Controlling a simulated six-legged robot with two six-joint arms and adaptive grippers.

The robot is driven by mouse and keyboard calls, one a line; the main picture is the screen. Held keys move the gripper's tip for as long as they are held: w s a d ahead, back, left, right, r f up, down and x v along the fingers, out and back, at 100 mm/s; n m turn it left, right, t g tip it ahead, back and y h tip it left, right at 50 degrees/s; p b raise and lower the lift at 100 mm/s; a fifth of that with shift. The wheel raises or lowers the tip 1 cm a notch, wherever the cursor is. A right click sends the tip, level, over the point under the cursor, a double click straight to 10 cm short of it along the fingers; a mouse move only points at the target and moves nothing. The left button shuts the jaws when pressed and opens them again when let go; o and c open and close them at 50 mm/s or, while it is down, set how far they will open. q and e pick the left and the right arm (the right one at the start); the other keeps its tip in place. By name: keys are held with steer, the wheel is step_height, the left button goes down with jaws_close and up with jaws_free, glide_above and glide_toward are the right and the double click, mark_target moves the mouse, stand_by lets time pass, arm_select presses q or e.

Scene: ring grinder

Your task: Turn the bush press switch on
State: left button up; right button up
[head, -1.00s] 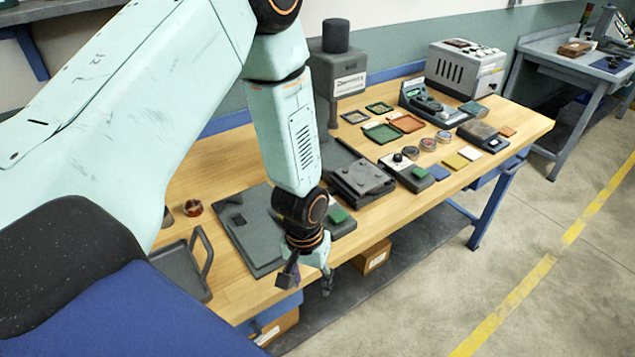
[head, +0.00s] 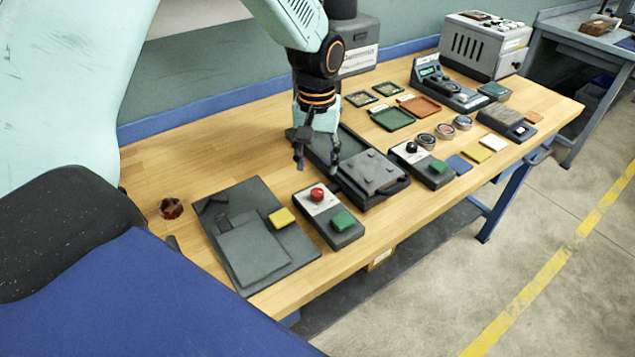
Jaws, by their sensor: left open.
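Two switch boxes lie on the wooden bench; I cannot tell which belongs to the bush press. The nearer box (head: 345,238) has a red knob (head: 318,194) and a green button (head: 343,221). The farther box (head: 422,170) has a black knob (head: 411,147) and a green button (head: 439,166). A dark grey machine (head: 360,38) with a white label stands behind, partly hidden by my arm; its label is unreadable. My left gripper (head: 318,166) is open and empty, pointing down above the dark hinged tray, behind the nearer box. My right gripper is out of view.
The dark hinged tray (head: 372,174) lies between the boxes. A grey plate with a yellow pad (head: 282,217) lies left of the nearer box. Small trays, round tins and coloured pads fill the right. Bare wood (head: 190,165) shows at left.

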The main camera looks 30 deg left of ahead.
mark_target(317, 191)
arm_select(q)
steer(key=shift+s+d+f, duration=0.2)
steer(key=shift+s, duration=0.05)
step_height(317, 191, down, 7)
steer(key=shift+w+r, duration=0.1)
steer(key=shift+r, duration=0.05)
steer(key=shift+s+d+r, duration=0.15)
steer(key=shift+s+d, duration=0.05)
steer(key=shift+s, duration=0.15)
steer(key=shift+w+a+f, duration=0.25)
steer(key=shift+w, duration=0.05)
steer(key=c, duration=0.5)
steer(key=shift+d+r, duration=0.1)
jaws_close()
